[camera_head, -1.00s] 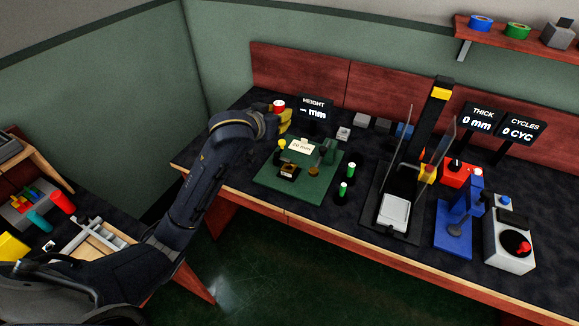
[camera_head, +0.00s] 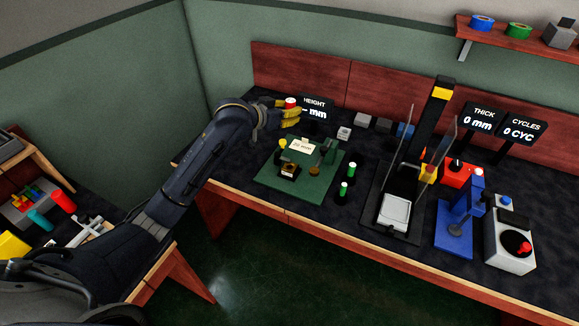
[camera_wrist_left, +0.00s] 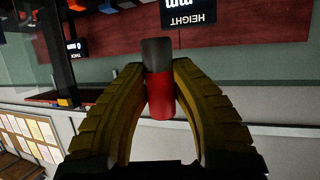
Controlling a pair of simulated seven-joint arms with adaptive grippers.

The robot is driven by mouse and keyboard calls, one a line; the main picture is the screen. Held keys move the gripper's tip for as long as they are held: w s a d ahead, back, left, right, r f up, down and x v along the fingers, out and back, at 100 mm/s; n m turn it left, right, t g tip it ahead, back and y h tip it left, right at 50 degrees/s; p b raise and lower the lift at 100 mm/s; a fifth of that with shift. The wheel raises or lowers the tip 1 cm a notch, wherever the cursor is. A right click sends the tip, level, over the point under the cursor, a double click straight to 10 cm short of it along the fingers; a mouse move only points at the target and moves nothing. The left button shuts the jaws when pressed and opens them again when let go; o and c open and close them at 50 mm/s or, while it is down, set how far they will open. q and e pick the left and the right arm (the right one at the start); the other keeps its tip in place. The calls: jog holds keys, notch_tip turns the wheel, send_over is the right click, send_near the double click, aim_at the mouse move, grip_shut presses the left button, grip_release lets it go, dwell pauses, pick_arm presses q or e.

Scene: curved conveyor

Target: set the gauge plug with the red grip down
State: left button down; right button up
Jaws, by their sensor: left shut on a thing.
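The gauge plug with the red grip (camera_head: 291,103) is held up at the back of the bench, in front of the height display. In the left wrist view the plug (camera_wrist_left: 160,97) has a red lower part and a dark grey end. My left gripper (camera_head: 290,113) has yellow fingers, and they are shut on the plug from both sides. In the left wrist view the gripper (camera_wrist_left: 161,72) grips it near the fingertips. The plug is clear of the bench top. My right gripper is not in view.
A green plate (camera_head: 309,190) with a gauge stand and small parts lies below the gripper. The height display (camera_head: 315,107) is close behind the plug. A press (camera_head: 397,212) with clear guards stands farther right.

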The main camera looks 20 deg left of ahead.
pick_arm(q)
notch_tip(320, 180, down, 20)
jog(key=shift+r, duration=0.2)
dwell(0.5)
jog(key=c, duration=1.2)
grip_release()
jog(key=shift+f, duration=0.1)
jog(key=shift+o, duration=0.2)
jog(key=shift+f, duration=0.1)
